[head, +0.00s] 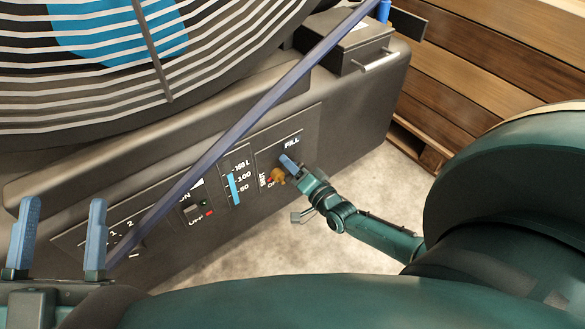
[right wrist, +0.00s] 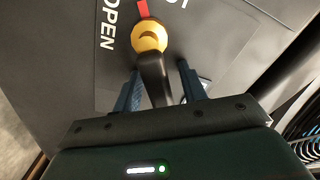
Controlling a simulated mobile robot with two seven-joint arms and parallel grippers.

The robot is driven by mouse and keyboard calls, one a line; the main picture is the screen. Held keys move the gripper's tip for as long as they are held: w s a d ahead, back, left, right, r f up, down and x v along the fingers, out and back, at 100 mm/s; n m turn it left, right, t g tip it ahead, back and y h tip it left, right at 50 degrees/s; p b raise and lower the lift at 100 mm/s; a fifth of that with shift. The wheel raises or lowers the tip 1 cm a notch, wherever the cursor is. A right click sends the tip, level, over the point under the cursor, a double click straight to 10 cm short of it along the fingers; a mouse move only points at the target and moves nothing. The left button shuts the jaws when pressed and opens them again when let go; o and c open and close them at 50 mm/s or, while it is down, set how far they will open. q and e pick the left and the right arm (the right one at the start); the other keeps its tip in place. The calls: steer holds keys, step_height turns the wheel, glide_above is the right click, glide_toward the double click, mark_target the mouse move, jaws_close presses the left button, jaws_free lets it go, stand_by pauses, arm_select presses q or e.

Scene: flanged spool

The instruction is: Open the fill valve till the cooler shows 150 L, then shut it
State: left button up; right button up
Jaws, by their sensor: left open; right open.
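The cooler's fill valve has a yellow hub (head: 278,177), seen close up in the right wrist view (right wrist: 149,36). Its dark handle (right wrist: 154,78) runs from the hub down between the fingers of my right gripper (head: 288,164). Those fingers are open on either side of the handle; contact is not clear. A red mark (right wrist: 142,8) shows beyond the hub, and the word OPEN is to its left. The blue level bar (head: 234,190) reaches above the 100 mark; its exact closeness to 150 L is unclear. My left gripper (head: 62,202) is open and empty at lower left.
The cooler's grille (head: 90,90) fills the upper left. A switch (head: 194,212) and a dial sit left of the gauge on the front panel. A dark blue bar crosses the head view diagonally. A box with a handle (head: 378,62) is at top right, before wooden slats (head: 500,60).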

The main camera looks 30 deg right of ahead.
jaws_close()
stand_by(0.5)
